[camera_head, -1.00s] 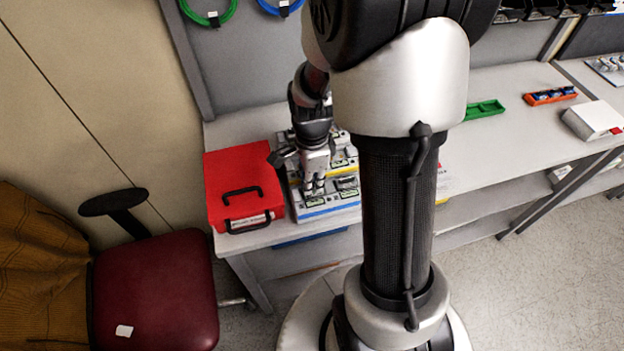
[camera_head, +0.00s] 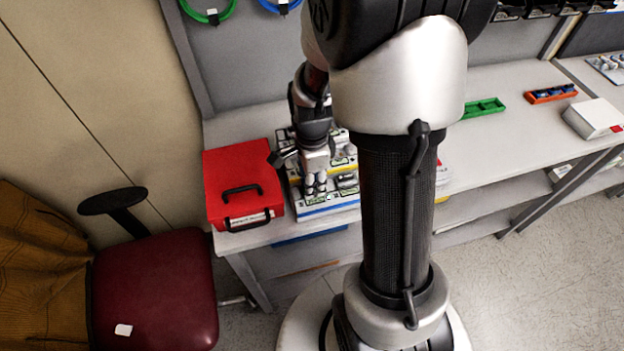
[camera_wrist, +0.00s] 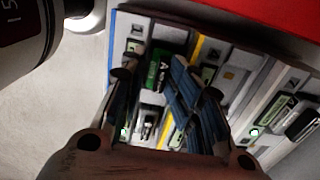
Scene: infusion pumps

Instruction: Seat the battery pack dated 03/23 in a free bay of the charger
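The charger (camera_wrist: 232,58) is a pale, boxy unit with a blue edge, a yellow stripe and several bays. In the head view the charger (camera_head: 338,203) sits on the bench beside a red case, partly covered by my arm. My gripper (camera_wrist: 167,86) is over it, fingers apart, with bay surfaces showing between them. In the head view my gripper (camera_head: 316,186) points down at the charger's near part. A dark block with a green label (camera_wrist: 155,68) shows between the fingertips, seemingly untouched. Dark packs with pale green labels (camera_wrist: 284,108) sit at right. No 03/23 date is readable.
The red case (camera_head: 242,187) stands just left of the charger. A green tray (camera_head: 484,109), an orange tray (camera_head: 550,94) and a white box (camera_head: 594,119) stand farther right on the bench. A dark red chair (camera_head: 155,290) is at lower left. Open bench lies between.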

